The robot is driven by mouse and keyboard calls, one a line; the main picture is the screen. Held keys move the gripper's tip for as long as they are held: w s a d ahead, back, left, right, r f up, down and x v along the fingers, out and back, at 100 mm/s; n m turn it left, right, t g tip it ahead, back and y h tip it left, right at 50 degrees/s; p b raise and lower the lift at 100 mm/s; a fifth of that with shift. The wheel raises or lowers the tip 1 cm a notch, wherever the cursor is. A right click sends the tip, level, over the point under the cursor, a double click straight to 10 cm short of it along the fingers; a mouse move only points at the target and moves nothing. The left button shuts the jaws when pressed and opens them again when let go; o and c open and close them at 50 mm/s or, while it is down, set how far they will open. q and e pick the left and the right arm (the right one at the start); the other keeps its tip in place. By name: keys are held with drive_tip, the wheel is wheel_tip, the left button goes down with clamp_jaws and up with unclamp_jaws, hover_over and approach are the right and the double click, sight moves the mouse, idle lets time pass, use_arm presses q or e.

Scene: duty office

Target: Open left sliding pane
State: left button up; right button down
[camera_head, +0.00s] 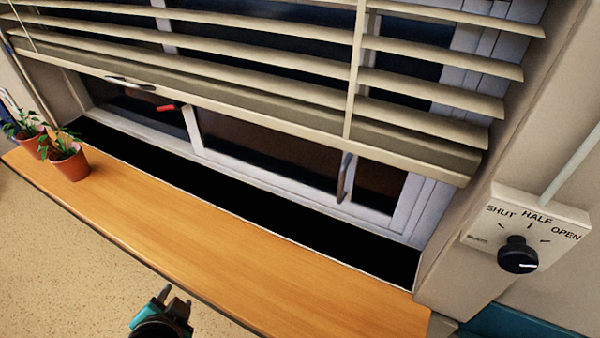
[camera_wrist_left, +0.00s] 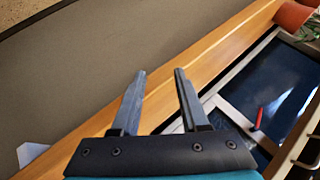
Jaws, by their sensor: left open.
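The window has dark panes in white frames, partly covered by a slatted blind. The left sliding pane (camera_head: 140,108) shows below the blind at the left. A small red piece (camera_head: 166,107) sits near its right frame post, and a red piece (camera_wrist_left: 259,118) also shows on the window in the left wrist view. A grey handle (camera_head: 346,178) stands on the right part of the window. My left gripper (camera_head: 174,294) is open and empty at the front edge of the sill, apart from the window. Its two fingers (camera_wrist_left: 160,72) show apart in the left wrist view.
The lowered blind (camera_head: 250,98) hangs in front of the upper window, with a grey handle on its bottom rail. Two potted plants (camera_head: 68,162) stand at the sill's left end. The wooden sill (camera_head: 200,230) is otherwise clear. A SHUT/HALF/OPEN knob (camera_head: 518,255) is on the right wall.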

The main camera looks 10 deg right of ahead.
use_arm(q)
drive_tip(key=w+r+m+t, duration=0.1)
drive_tip(key=r+m, duration=0.1)
drive_tip(key=w+d+r+m+t, duration=0.1)
drive_tip(key=w+r+m+t, duration=0.1)
drive_tip(key=r+m, duration=0.1)
drive_tip(key=w+d+r+m+t, duration=0.1)
drive_tip(key=w+r+m, duration=0.1)
drive_tip(key=r, duration=0.1)
drive_tip(key=shift+w+d+m+t+h, duration=0.2)
drive_tip(key=shift+d+m+t+h, duration=0.1)
drive_tip(key=shift+t, duration=0.1)
drive_tip(key=w+d+r+m+t+h, duration=0.25)
drive_tip(key=d+r+m, duration=0.2)
drive_tip(key=m, duration=0.35)
drive_tip(key=m+g+h, duration=0.4)
drive_tip(key=m+h, duration=0.8)
drive_tip(key=m, duration=0.8)
approach(339, 188)
drive_tip(key=shift+m+t, duration=0.25)
drive_tip(key=shift+m, duration=0.05)
drive_tip(key=p+x, duration=0.3)
drive_tip(key=x, duration=0.6)
drive_tip(key=shift+s+d+f+p, duration=0.1)
drive_tip(key=shift+p, duration=0.3)
use_arm(e)
drive_tip(key=r, duration=0.2)
drive_tip(key=d+r, duration=0.1)
drive_tip(key=r, duration=0.1)
drive_tip(key=shift+d+r, duration=0.15)
